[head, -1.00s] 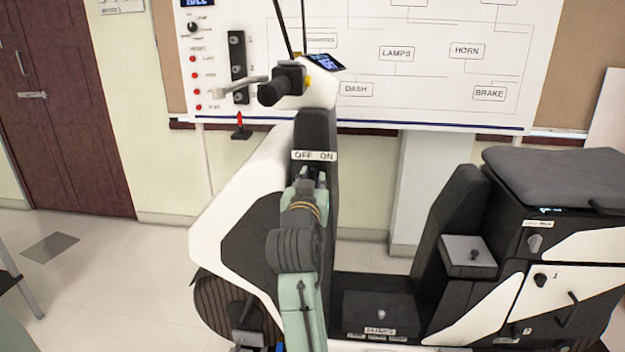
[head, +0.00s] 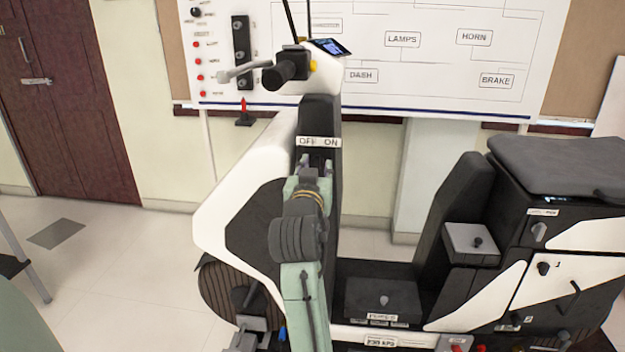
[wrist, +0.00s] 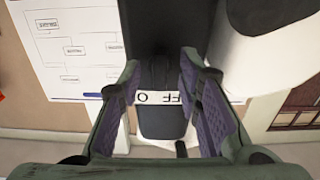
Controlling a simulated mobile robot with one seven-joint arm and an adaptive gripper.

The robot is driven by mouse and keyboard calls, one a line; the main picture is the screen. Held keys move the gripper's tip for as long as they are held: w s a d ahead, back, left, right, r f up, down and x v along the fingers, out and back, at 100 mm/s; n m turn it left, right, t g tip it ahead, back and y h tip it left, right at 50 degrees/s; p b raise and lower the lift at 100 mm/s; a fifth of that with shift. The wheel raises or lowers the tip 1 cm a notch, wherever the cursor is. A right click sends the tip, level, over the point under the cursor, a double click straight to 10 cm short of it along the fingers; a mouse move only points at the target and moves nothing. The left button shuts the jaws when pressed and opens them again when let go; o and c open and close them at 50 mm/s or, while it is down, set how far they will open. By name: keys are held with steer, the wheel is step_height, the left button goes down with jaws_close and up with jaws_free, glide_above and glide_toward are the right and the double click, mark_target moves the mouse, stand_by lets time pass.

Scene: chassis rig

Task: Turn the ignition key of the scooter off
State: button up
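The scooter's black front column (head: 320,115) carries a white OFF/ON label (head: 318,142), with OFF on the left and ON on the right in the head view. In the wrist view the label (wrist: 148,98) is upside down and partly covered by a finger. My gripper (head: 314,168) is just below the label in the head view. In the wrist view my gripper (wrist: 160,75) has its two purple-padded fingers spread wide, with a clear gap between them facing the column. The ignition key is too dark and hidden to make out, so its position cannot be told.
The handlebar grip (head: 285,68) and dash screen (head: 330,47) are above. The scooter seat (head: 555,170) and side panels are on the right. A white wiring board (head: 430,70) stands behind. Open floor (head: 120,265) lies to the left.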

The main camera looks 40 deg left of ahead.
steer(key=v, duration=1.1)
